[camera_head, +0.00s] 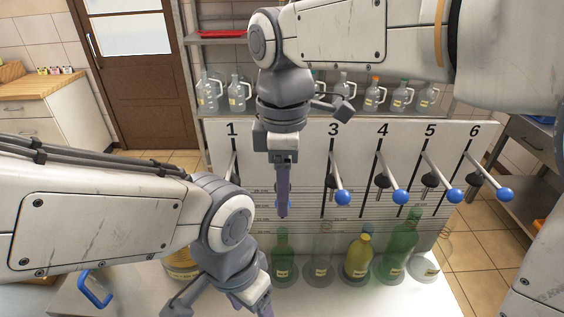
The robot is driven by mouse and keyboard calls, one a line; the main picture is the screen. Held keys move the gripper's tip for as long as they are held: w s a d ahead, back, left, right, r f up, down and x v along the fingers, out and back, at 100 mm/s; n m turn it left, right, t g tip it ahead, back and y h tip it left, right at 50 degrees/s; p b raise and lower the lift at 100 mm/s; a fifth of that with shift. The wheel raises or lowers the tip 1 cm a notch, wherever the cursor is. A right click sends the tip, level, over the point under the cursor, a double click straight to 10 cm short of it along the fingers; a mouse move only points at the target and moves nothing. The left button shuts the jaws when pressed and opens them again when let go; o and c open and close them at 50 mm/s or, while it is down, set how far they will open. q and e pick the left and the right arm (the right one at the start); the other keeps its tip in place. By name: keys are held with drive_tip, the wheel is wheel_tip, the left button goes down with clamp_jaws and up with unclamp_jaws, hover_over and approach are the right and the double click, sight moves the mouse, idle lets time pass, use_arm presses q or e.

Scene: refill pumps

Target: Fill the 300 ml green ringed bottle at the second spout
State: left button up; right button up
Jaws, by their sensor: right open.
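A row of bottles stands below the numbered panel (300,160): a slim green bottle (282,262) below the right gripper, a clear one (319,268), a yellow-green one (358,257) and a large green one (401,250). A clear bottle with a green top (400,96) stands on the back shelf. I cannot tell which is the 300 ml ringed bottle. My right gripper (283,208) points down in front of the second lever, hiding the number 2; its jaws are open, seen edge-on. My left gripper (262,306) is low at the bottom edge, partly cut off.
Blue-knobbed levers (342,197) stick out from the panel towards me. A blue handle (95,288) and a yellowish container (180,266), partly behind my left arm, are at the left. Bare white counter (350,300) lies in front of the bottles.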

clamp_jaws()
wheel_tip(320, 180, down, 12)
drive_tip(key=b, duration=0.8)
drive_tip(key=shift+f, duration=0.25)
idle(0.4)
